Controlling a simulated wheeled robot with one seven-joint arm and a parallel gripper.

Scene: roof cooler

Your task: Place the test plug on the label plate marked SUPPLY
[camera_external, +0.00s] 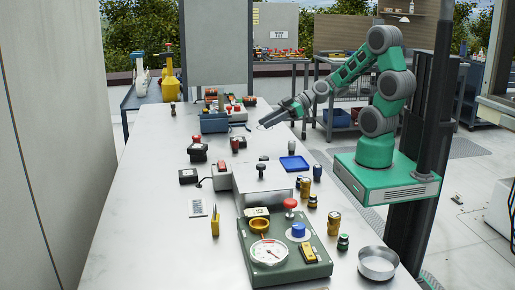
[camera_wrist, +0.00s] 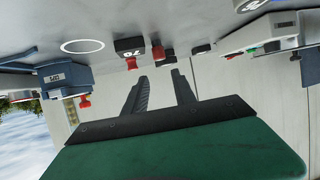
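I cannot tell which piece is the test plug, and no label reading SUPPLY is legible. In the wrist view a dark block with a white marking (camera_wrist: 130,46) and a red piece (camera_wrist: 158,53) lie beyond my fingers. My gripper (camera_external: 264,124) is above the table's right side, behind the grey box. Its two fingers also show in the wrist view (camera_wrist: 159,78), apart with nothing between them.
A green panel with a dial (camera_external: 318,265) and a round metal dish (camera_external: 378,263) stand at the near end. A blue tray (camera_external: 294,163) and several small jars line the right edge. A blue box (camera_external: 214,122) stands farther back. The table's left side (camera_external: 150,190) is mostly clear.

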